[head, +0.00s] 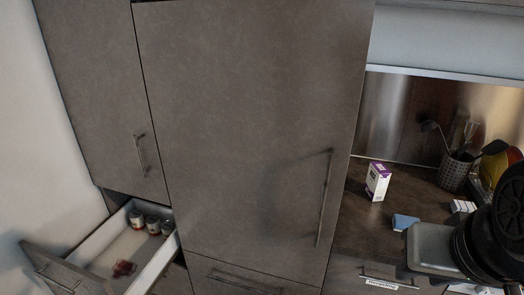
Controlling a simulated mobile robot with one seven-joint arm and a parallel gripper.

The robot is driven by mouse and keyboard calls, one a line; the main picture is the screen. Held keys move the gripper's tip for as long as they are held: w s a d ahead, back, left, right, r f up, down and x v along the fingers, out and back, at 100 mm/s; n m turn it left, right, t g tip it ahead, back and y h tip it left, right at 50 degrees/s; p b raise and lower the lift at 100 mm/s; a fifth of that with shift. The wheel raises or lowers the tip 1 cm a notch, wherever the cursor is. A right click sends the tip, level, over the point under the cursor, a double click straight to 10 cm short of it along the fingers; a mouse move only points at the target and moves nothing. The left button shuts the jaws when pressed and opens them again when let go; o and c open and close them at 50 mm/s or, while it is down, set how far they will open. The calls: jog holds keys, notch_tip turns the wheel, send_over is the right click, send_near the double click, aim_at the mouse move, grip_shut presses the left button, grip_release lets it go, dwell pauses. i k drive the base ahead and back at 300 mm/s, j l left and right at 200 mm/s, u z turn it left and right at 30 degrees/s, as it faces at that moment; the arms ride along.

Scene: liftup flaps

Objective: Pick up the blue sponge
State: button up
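The blue sponge (405,222) is a small blue block lying on the dark countertop (359,222) at the right of the head view. It is close to the counter's front edge, just above a grey boxy part at the lower right that hides some of the counter. Dark rounded parts, apparently my arm, fill the lower right corner. My gripper's fingers do not show, so I cannot see where they are relative to the sponge.
A white and purple carton (377,182) stands behind the sponge. A utensil holder (454,172) stands farther right. At left, an open drawer (160,262) holds several cans and a reddish item. A tall cabinet (245,120) fills the middle.

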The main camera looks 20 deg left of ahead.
aim_at(400, 222)
jog(key=k+u, duration=0.1)
jog(key=u, duration=1.35)
jog(key=i+l+u, duration=0.1)
jog(key=l+u, duration=0.15)
jog(key=l, duration=0.15)
jog(key=l+u, duration=0.25)
jog(key=i+l, duration=0.2)
jog(key=k+z, duration=0.45)
jog(key=i+z, duration=0.1)
jog(key=z, duration=1.65)
jog(key=i+j+z, duration=0.1)
jog(key=j, duration=0.2)
jog(key=j+z, duration=0.1)
jog(key=j, duration=0.25)
jog(key=i+l+u, duration=0.4)
jog(key=l, duration=0.2)
